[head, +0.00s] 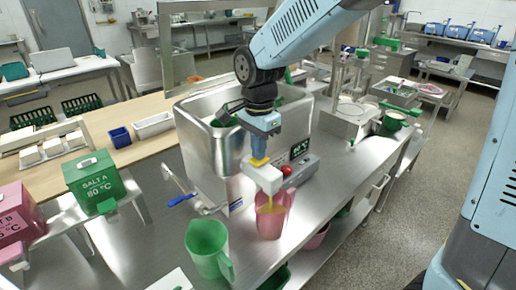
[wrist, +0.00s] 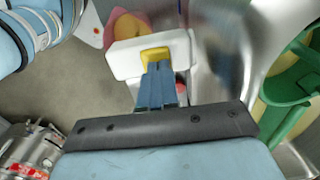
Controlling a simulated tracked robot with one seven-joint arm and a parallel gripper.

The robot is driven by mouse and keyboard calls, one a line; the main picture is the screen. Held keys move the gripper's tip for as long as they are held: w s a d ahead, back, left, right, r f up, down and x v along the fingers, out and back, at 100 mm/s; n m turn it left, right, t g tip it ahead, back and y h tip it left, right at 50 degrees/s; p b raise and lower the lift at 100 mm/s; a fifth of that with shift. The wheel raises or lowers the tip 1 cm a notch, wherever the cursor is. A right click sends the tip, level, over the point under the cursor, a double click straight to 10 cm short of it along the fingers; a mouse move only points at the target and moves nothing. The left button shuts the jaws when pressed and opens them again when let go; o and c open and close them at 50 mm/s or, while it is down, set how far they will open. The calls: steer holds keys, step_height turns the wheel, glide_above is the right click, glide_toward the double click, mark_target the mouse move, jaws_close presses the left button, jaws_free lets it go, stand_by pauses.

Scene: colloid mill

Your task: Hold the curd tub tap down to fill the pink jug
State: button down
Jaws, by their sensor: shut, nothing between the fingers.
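The pink jug (head: 272,222) stands upright on the steel bench, directly under a white tap block (head: 263,178). A yellow piece (head: 259,161) sits on top of the block, between it and my fingertips. My gripper (head: 261,152) points down with its blue fingers shut and empty, their tips against the yellow piece. In the wrist view the shut fingers (wrist: 157,72) meet the yellow piece (wrist: 155,54) on the white block (wrist: 150,53). Orange-yellow content shows in the pink jug (wrist: 118,14); its exact level is hidden. The steel tub (head: 200,150) stands behind the tap.
A green jug (head: 208,250) stands at the front of the bench, left of the pink jug. A red button (head: 287,171) and a dark display (head: 299,149) are right of the white block.

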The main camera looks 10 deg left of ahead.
steer(key=shift+s+d+f, duration=0.1)
steer(key=shift+s+f, duration=0.1)
steer(key=shift+f, duration=0.2)
step_height(320, 180, up, 15)
steer(key=shift+w+f, duration=0.15)
steer(key=shift+w, duration=0.1)
steer(key=s+d+r+n+t, duration=0.1)
steer(key=d+n, duration=0.1)
steer(key=d, duration=0.7)
steer(key=s+d+n+t, duration=0.2)
steer(key=d, duration=0.7)
steer(key=s+d+f+n+t, duration=0.2)
steer(key=s+d, duration=0.6)
steer(key=d, duration=0.4)
steer(key=shift+f+n, duration=0.55)
steer(key=shift+n, duration=0.55)
